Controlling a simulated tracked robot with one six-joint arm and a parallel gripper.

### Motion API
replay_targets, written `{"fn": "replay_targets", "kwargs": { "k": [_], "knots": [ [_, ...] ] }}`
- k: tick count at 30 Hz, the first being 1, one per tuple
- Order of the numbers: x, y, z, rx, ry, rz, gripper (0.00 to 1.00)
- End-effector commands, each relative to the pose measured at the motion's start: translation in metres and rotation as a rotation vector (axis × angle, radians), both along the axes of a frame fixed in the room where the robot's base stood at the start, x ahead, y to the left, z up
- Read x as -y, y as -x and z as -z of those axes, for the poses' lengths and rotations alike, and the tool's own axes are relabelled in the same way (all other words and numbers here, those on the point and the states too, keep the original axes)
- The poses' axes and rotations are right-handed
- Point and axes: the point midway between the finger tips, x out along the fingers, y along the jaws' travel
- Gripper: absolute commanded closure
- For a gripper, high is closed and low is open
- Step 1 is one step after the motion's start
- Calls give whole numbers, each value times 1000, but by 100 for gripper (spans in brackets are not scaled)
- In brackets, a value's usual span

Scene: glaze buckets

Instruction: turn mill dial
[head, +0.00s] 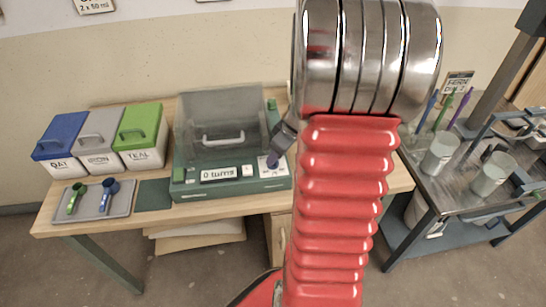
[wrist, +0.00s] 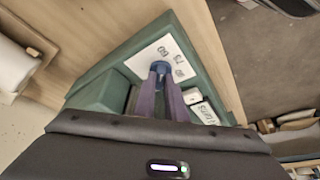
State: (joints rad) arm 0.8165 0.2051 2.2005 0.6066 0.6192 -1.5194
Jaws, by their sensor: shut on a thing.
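The mill (head: 232,188) is a green box on the wooden table, with a grey see-through lid (head: 215,110) and a display reading "0 turns" (head: 220,174). A white numbered scale plate (head: 265,170) lies at the right end of its front. My gripper (head: 275,158) reaches down to this plate from the right. In the wrist view its purple fingers (wrist: 160,82) are shut on the small blue dial (wrist: 160,67), which sits on the white plate (wrist: 166,56). In the head view the fingers largely hide the dial, and its exact setting is unclear.
Lidded bins in blue (head: 61,137), grey (head: 101,138) and green (head: 141,134) stand left of the mill. A grey tray (head: 90,210) with a green and a blue scoop lies before them. A metal table (head: 462,185) with cups stands at right.

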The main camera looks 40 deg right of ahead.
Motion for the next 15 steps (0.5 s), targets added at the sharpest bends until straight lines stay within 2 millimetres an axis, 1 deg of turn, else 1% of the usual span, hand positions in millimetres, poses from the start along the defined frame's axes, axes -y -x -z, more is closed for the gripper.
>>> {"fn": "replay_targets", "kwargs": {
  "k": [6,15],
  "knots": [
    [0,-1,1,-1,-2,-54,100],
    [0,0,1,0,-1,-65,100]
  ]
}}
